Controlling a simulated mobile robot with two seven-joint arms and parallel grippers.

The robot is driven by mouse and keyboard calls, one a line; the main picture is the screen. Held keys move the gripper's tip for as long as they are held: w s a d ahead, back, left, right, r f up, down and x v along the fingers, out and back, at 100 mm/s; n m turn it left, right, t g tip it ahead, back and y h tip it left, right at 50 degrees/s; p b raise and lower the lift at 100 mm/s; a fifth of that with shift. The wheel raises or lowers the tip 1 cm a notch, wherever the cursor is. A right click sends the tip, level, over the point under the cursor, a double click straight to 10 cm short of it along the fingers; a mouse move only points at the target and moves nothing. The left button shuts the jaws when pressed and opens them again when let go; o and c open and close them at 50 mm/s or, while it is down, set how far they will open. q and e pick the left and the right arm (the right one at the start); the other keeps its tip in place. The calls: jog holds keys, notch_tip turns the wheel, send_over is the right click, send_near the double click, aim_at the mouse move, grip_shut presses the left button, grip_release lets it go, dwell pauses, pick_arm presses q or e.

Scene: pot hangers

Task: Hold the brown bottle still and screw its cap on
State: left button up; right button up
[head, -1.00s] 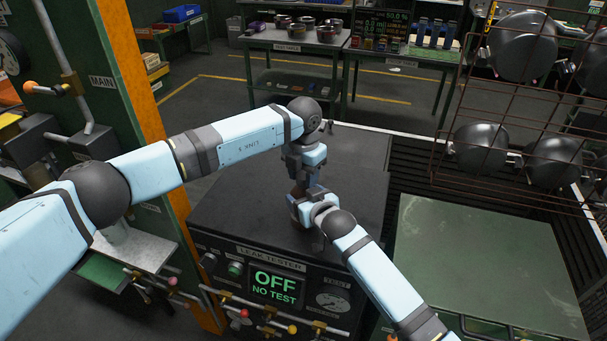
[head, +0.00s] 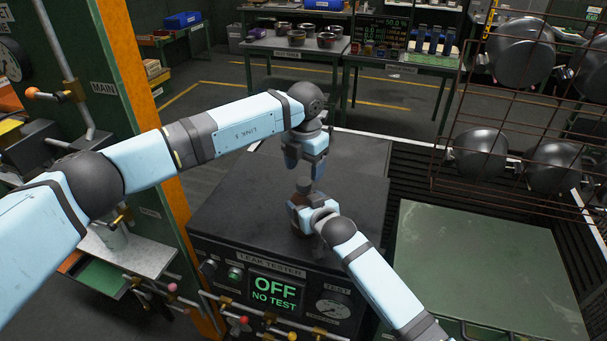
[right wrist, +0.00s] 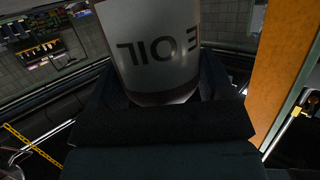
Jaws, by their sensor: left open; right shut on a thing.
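The brown bottle (head: 304,199) stands upright over the black top of the leak tester, largely hidden by my right gripper (head: 306,212), which is shut around its body. In the right wrist view the bottle's pale label (right wrist: 160,45) fills the space between the fingers, with "OIL" lettering upside down. A dark cap (head: 304,185) shows at the top of the bottle; how tightly it sits cannot be seen. My left gripper (head: 304,171) is open and empty just above the cap, pointing down, with a small gap between.
The leak tester (head: 245,205) has a bare black top around the bottle and its display reads OFF, NO TEST. A green-topped surface (head: 480,260) lies to the right. A wire rack with hanging pots (head: 520,60) stands at the upper right.

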aim_at(304, 181)
pick_arm(q)
jog(key=shift+w+a, duration=0.1)
jog(key=shift+c, duration=0.3)
pick_arm(e)
jog(key=shift+f, duration=0.1)
pick_arm(q)
jog(key=n, duration=0.1)
jog(key=r+n, duration=0.1)
jog(key=n, duration=0.1)
jog(key=shift+r, duration=0.15)
notch_tip(304, 181, up, 2)
jog(key=n, duration=0.5)
jog(key=shift+f, duration=4.05)
pick_arm(e)
jog(key=shift+w, duration=0.1)
pick_arm(q)
jog(key=shift+c, duration=0.4)
jog(key=c, duration=0.9)
jog(key=shift+o, duration=0.2)
